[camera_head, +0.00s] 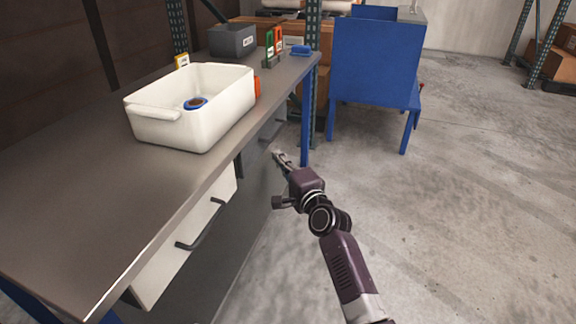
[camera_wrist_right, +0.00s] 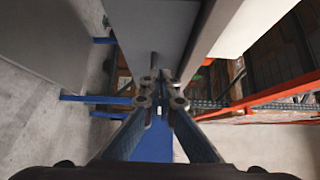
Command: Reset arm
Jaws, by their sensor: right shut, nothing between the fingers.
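My right gripper (camera_head: 282,158) is in the middle of the head view, beyond the front edge of the workbench (camera_head: 85,200) and below its top. Its fingers are shut with nothing between them. In the right wrist view the two fingers (camera_wrist_right: 160,100) come together at the middle of the picture, empty. My left gripper is in neither view.
A white bin (camera_head: 165,128) on the bench holds a blue ring-shaped item (camera_head: 195,103). A drawer (camera_head: 180,250) with a dark handle is under the bench front. A grey box (camera_head: 232,41) stands farther back. A blue cart (camera_head: 375,65) is beyond; floor at right is clear.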

